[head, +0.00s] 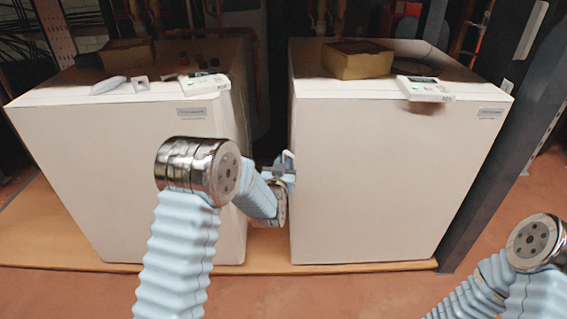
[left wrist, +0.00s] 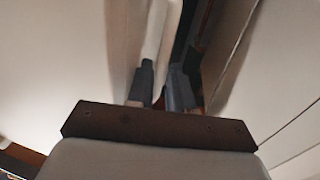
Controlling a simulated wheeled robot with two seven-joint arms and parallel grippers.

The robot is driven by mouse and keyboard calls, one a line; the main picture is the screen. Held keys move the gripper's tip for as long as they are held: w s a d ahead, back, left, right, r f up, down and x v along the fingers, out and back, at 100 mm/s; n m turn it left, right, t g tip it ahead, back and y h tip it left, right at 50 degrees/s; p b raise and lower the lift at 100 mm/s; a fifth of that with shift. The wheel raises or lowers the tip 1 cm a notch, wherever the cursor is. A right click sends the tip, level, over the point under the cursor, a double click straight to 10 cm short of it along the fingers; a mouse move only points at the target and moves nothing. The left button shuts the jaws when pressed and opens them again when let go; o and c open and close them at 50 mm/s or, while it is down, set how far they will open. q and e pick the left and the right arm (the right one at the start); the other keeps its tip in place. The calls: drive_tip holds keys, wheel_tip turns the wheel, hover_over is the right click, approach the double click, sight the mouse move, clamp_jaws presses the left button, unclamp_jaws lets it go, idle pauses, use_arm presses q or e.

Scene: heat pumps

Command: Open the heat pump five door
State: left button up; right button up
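Two white heat pump cabinets stand side by side, a left one (head: 130,150) and a right one (head: 385,170). Their labels are too small to read, so I cannot tell which is number five. The right cabinet's front looks closed. My left gripper (head: 286,160) is at that cabinet's left front edge, by the gap between the cabinets. In the left wrist view its two dark fingers (left wrist: 163,86) are a little apart, with a pale upright edge (left wrist: 162,35) between them. Whether they press on it is unclear. My right gripper is out of view.
Open cardboard boxes (head: 357,59) and small white devices (head: 425,88) lie on the cabinet tops. A dark post (head: 500,130) stands close at the right. The cabinets rest on a wooden base (head: 340,267). Reddish floor (head: 330,295) in front is clear.

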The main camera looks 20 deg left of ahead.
use_arm(q)
clamp_jaws()
idle(1.2)
